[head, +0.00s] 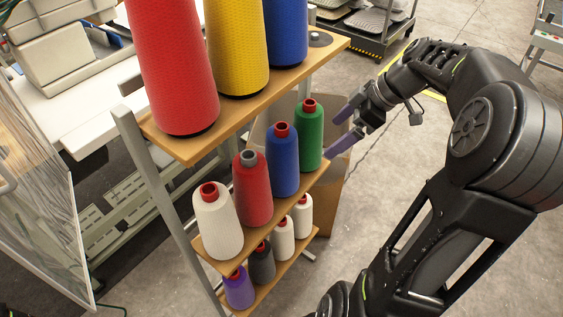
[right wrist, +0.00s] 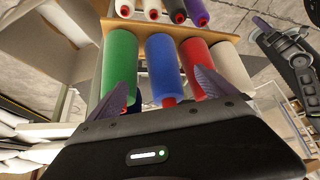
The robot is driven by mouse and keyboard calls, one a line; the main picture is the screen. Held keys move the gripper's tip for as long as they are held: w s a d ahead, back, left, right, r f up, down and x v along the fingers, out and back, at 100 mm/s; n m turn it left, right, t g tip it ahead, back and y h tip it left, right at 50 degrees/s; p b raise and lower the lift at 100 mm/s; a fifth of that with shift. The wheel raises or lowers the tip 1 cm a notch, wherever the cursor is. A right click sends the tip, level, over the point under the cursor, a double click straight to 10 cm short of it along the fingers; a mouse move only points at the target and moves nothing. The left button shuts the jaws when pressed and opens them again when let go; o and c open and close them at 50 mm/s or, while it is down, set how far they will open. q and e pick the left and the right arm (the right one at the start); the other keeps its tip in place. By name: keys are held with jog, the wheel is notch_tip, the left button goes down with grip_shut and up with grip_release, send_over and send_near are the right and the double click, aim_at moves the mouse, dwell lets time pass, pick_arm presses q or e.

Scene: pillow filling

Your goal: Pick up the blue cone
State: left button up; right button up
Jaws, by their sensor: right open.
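The blue cone (head: 283,160) stands upright on the middle shelf, between a red cone (head: 252,190) and a green cone (head: 309,136). In the right wrist view the blue cone (right wrist: 163,68) shows between my two finger tips. My right gripper (head: 343,124) is open and empty, to the right of the green cone and apart from the blue one. Its fingers (right wrist: 168,92) overlap the green and red cones in the wrist picture. A larger blue cone (head: 286,30) stands on the top shelf. My left gripper (right wrist: 265,28) shows small at the wrist view's right edge; its jaws are unclear.
A white cone (head: 217,222) ends the middle row. Large red (head: 172,65) and yellow (head: 237,45) cones stand on the top shelf (head: 180,148), above the middle row. Several cones stand on the lower shelf. A cardboard box (head: 333,190) is behind the rack.

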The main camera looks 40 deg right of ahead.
aim_at(282, 134)
jog(key=w+a, duration=0.2)
jog(key=w+a+p, duration=0.1)
jog(key=w+a, duration=0.1)
jog(key=w+a+p, duration=0.1)
jog(key=w+a, duration=0.1)
jog(key=w, duration=0.1)
jog(key=shift+w, duration=0.1)
jog(key=shift+w, duration=0.1)
jog(key=shift+w+a, duration=0.25)
jog(key=p+x, duration=0.1)
jog(key=x, duration=0.4)
jog(key=shift+w+a, duration=0.2)
jog(key=shift+w, duration=0.05)
jog(key=shift+c, duration=0.5)
grip_shut()
dwell(0.5)
